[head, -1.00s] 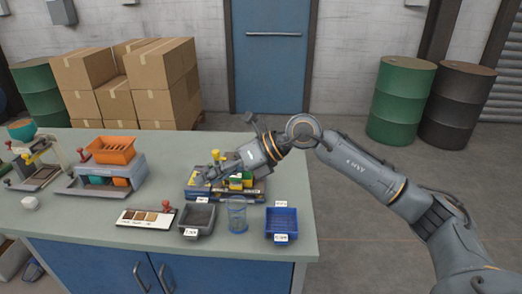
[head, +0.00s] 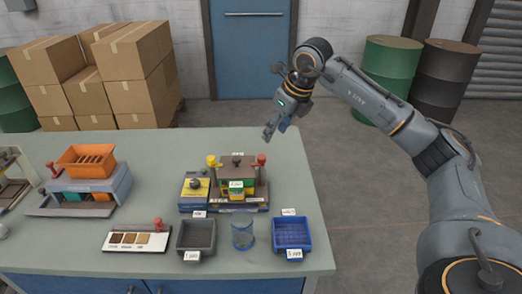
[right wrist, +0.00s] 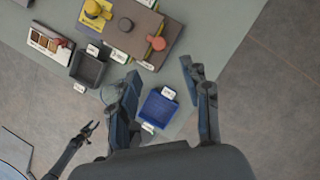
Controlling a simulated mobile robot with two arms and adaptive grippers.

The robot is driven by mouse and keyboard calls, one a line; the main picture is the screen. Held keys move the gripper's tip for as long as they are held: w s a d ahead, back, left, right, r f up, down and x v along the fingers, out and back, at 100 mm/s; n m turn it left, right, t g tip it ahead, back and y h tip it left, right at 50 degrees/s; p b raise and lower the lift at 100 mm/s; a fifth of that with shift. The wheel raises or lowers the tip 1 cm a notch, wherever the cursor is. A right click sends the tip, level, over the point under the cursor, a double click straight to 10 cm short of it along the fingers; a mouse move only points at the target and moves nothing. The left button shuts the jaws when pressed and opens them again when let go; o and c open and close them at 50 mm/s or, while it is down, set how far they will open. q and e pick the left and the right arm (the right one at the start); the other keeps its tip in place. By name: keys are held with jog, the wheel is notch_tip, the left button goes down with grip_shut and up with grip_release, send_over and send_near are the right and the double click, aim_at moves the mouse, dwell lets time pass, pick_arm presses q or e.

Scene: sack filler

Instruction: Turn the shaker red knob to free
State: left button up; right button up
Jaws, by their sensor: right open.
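The shaker (head: 238,180) stands on the bench, a brown-topped unit with a yellow post on its left and the red knob (head: 261,160) at its right rear. In the right wrist view the red knob (right wrist: 157,43) sits at the edge of the brown top, its lever pointing left in that picture. My right gripper (head: 270,131) is open and empty, raised above and behind the shaker's right side, apart from the knob. Its two fingers (right wrist: 162,74) frame the blue tray in the wrist view. My left gripper (right wrist: 91,127) shows small at lower left there; its jaws are unclear.
A grey tray (head: 196,235), a clear beaker (head: 242,232) and a blue tray (head: 292,233) stand in front of the shaker. A sample card (head: 137,240) with another red knob lies left. An orange-hopper machine (head: 88,180) stands farther left. The bench's right end is clear.

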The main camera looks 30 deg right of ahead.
aim_at(262, 156)
jog(key=p+x, duration=0.2)
jog(key=x, duration=0.9)
jog(key=shift+a+r, duration=0.1)
jog(key=shift+w+f, duration=0.1)
jog(key=shift+f, duration=0.15)
jog(key=shift+w+f, duration=0.1)
jog(key=shift+f, duration=0.05)
jog(key=shift+c, duration=0.8)
pick_arm(q)
jog(key=shift+s+r, duration=1)
jog(key=shift+r, duration=0.2)
pick_arm(e)
grip_shut()
